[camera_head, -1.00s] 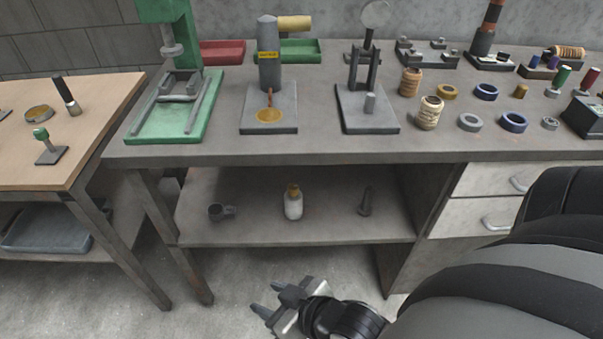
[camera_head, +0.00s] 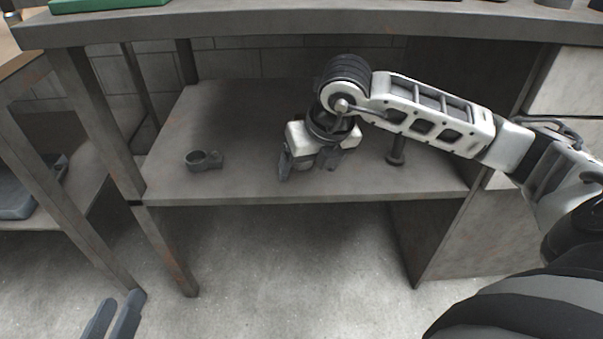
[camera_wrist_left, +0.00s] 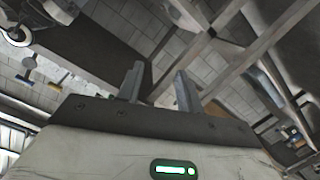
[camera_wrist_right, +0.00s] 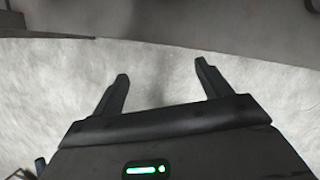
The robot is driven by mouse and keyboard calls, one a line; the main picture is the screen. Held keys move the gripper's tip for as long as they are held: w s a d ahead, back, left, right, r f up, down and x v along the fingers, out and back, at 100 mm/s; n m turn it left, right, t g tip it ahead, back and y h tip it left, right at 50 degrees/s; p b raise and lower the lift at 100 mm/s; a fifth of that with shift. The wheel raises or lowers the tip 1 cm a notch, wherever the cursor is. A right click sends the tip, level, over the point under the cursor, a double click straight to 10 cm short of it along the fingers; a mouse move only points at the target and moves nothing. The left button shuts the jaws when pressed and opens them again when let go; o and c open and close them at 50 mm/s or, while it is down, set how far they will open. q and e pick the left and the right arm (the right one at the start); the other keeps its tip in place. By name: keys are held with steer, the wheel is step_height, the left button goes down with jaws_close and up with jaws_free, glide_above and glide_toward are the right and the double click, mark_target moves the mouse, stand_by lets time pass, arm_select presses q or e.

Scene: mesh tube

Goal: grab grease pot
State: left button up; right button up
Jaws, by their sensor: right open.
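A small grey round cup-like piece with a side lug (camera_head: 197,161) stands on the left of the lower shelf. A white bottle with a gold cap stood mid-shelf earlier; my right gripper now covers that spot, so the bottle is mostly or fully hidden. I cannot tell which of these is the grease pot. My right gripper (camera_head: 308,167) points down there, fingers apart; contact with the bottle cannot be told. In the right wrist view its open fingers (camera_wrist_right: 160,85) show nothing clearly held. My left gripper (camera_head: 112,318) is low at the bottom left, its fingers apart and empty in the left wrist view (camera_wrist_left: 158,82).
The lower shelf (camera_head: 235,185) lies under the workbench top (camera_head: 250,28), with a table leg (camera_head: 95,125) at left and a drawer cabinet (camera_head: 440,235) at right. A dark bolt-like piece (camera_head: 396,150) stands right of my right gripper, under my forearm.

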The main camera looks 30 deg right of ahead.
steer(key=shift+m+h, duration=0.3)
steer(key=shift+h, duration=0.5)
steer(key=w+d+b, duration=0.1)
steer(key=w+d, duration=0.1)
steer(key=w, duration=0.2)
steer(key=w+d, duration=0.2)
steer(key=w, duration=0.2)
steer(key=w+d+b, duration=0.1)
steer(key=w+d, duration=0.1)
steer(key=w, duration=0.2)
steer(key=shift+w+d+f+b, duration=0.1)
steer(key=shift+w+d+b, duration=0.15)
steer(key=shift+w+b, duration=0.05)
steer(key=shift+w+d+f, duration=0.1)
steer(key=shift+w+f, duration=0.05)
steer(key=shift+f, duration=0.4)
steer(key=shift+w+f, duration=0.2)
steer(key=shift+f, duration=0.2)
steer(key=c, duration=1.6)
arm_select(q)
steer(key=r+t, duration=0.1)
steer(key=w+r+m+t+h, duration=0.1)
steer(key=shift+w+r, duration=0.25)
steer(key=shift+r, duration=0.1)
arm_select(e)
steer(key=shift+r, duration=0.15)
